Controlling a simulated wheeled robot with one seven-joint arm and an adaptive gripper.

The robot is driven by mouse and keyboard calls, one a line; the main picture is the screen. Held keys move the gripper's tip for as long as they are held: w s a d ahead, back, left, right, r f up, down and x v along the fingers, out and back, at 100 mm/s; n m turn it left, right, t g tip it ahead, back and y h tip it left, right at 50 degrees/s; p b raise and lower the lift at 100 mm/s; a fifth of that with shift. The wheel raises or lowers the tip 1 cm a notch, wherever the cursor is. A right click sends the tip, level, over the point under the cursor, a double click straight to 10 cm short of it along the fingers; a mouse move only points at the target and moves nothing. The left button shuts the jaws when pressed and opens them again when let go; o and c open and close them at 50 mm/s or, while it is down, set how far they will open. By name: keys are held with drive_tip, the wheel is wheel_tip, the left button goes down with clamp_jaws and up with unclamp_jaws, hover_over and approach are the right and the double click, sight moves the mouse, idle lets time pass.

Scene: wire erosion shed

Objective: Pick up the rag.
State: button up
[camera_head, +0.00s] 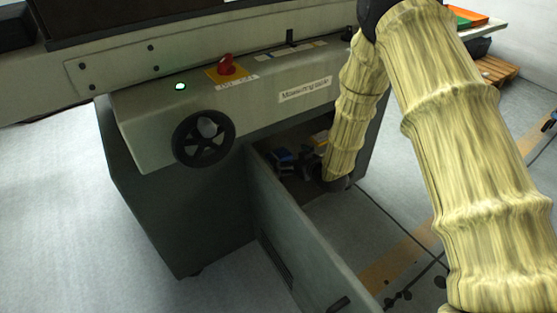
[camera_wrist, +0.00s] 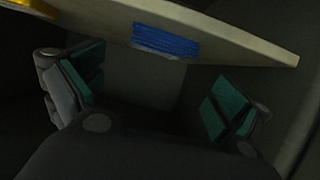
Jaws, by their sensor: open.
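I cannot pick out the rag for certain in either view. In the wrist view my gripper (camera_wrist: 155,92) is open, its two green-padded fingers wide apart with nothing held between them. A pale board-like piece with a blue patch (camera_wrist: 165,43) lies across the view just beyond the fingers. In the head view my arm reaches into the dark opening under the machine.
The machine (camera_head: 150,130) has a black handwheel (camera_head: 203,138), a red switch (camera_head: 227,65) and a lit green lamp (camera_head: 180,86). A long grey panel (camera_head: 300,235) stands out from the opening towards me. A wooden pallet (camera_head: 497,69) lies far right. The left floor is clear.

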sight(279, 154)
drive_tip(key=shift+w+a+f, duration=0.25)
drive_tip(key=shift+w+a, duration=0.05)
drive_tip(key=shift+w, duration=0.15)
drive_tip(key=shift+f+b+x, duration=0.15)
drive_tip(key=shift+b+x, duration=0.6)
drive_tip(key=shift+x, duration=0.4)
drive_tip(key=shift+f+b+x, duration=0.2)
drive_tip(key=shift+b+x, duration=0.55)
drive_tip(key=shift+x, duration=0.35)
drive_tip(key=shift+w+a, duration=0.15)
drive_tip(key=shift+w, duration=0.1)
drive_tip(key=shift+c, duration=0.2)
drive_tip(key=c, duration=0.9)
